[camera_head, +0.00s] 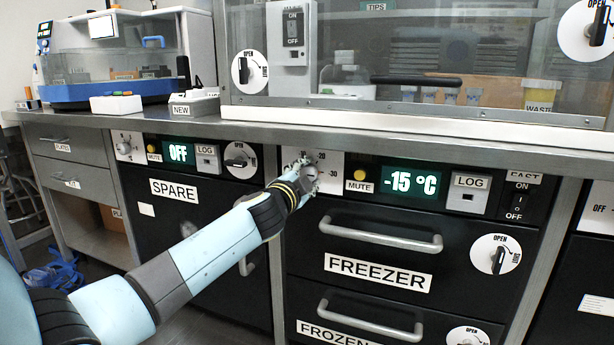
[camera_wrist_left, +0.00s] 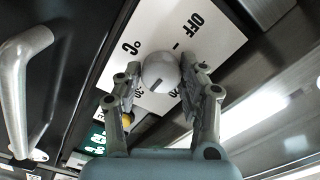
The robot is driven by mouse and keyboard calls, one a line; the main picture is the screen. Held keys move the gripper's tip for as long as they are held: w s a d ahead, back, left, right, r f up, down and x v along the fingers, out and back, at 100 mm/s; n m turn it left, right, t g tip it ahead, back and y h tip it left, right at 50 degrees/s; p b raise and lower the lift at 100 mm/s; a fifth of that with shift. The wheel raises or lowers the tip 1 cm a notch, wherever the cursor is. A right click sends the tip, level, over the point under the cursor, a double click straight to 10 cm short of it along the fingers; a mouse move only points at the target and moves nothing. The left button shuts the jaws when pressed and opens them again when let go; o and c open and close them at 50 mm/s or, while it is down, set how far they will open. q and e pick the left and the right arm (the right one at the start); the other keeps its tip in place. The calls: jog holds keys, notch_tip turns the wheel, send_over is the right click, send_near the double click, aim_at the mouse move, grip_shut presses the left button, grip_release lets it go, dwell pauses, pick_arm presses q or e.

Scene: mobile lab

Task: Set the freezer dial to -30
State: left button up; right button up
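The freezer dial (camera_wrist_left: 160,73) is a round grey knob with a dark pointer line, on a white plate (camera_wrist_left: 138,30) marked OFF, °C and numbers. The fingers partly cover the numbers, so I cannot read the pointer's setting. My left gripper (camera_head: 309,174) is at this dial in the head view. In the left wrist view its two fingers (camera_wrist_left: 161,68) lie close against both sides of the knob. The freezer display (camera_head: 411,183) reads -15 °C in the head view. My right gripper is in neither view.
Right of the dial are the yellow MUTE button (camera_head: 359,175), LOG panel (camera_head: 467,193) and FAST switch (camera_head: 518,200). The FREEZER drawer handle (camera_head: 382,238) sticks out below. The counter edge (camera_head: 400,142) overhangs above. The SPARE unit's display (camera_head: 179,153) at left reads OFF.

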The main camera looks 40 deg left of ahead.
pick_arm(q)
jog(key=o, duration=0.3)
jog(key=shift+o, duration=0.2)
jog(key=v, duration=1.2)
